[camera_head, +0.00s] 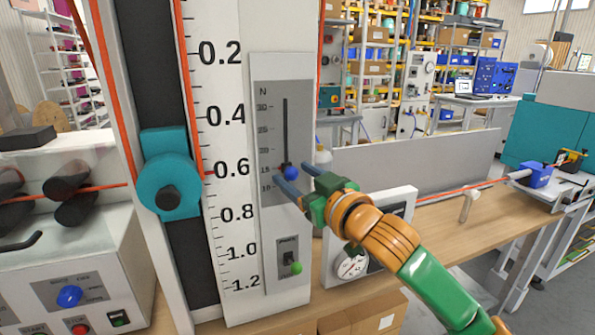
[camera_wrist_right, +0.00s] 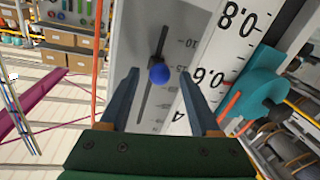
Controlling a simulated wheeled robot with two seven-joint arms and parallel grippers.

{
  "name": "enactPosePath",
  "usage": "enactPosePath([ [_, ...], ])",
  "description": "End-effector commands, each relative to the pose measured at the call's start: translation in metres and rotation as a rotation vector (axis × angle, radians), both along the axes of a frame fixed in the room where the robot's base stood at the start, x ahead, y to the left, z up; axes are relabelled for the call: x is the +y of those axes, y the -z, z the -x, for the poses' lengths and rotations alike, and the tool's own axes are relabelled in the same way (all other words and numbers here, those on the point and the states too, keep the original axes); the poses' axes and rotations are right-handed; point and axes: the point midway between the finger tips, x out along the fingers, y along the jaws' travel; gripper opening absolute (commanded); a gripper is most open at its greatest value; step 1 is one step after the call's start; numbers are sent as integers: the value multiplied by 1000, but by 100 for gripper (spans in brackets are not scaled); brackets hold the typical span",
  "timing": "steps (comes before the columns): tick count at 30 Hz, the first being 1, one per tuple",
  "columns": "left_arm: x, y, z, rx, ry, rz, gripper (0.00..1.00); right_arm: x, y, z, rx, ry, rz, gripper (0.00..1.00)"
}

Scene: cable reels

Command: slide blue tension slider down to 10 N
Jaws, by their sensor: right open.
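The blue tension slider knob (camera_head: 291,173) sits low on the grey N scale panel (camera_head: 270,195), near the 15 mark. The dark vertical slot (camera_head: 285,125) runs above it to about 30, with 10 as the lowest label. In the right wrist view, the round blue knob (camera_wrist_right: 158,74) shows between my fingertips, with the slot and 10 label beyond it. My right gripper (camera_head: 292,174) is open, its two blue-grey fingers on either side of the knob with visible gaps. Whether the fingertips reach the knob's full depth is hard to tell. My left gripper is not in view.
A teal clamp (camera_head: 168,185) and the numbered ruler (camera_head: 232,215) stand left. A white dial box (camera_head: 350,255) is close under my right arm on the wooden bench (camera_head: 440,225).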

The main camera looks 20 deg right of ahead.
Motion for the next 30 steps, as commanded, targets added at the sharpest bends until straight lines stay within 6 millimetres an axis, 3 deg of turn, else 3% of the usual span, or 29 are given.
enactPosePath([
  [4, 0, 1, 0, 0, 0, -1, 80, 0, 1, 0, 0, 0, 0, 61],
  [11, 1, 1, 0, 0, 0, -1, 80, 0, 1, 0, 0, 0, 0, 0],
  [30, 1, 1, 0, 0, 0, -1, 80, 0, 1, 0, 1, 0, -1, 0],
])
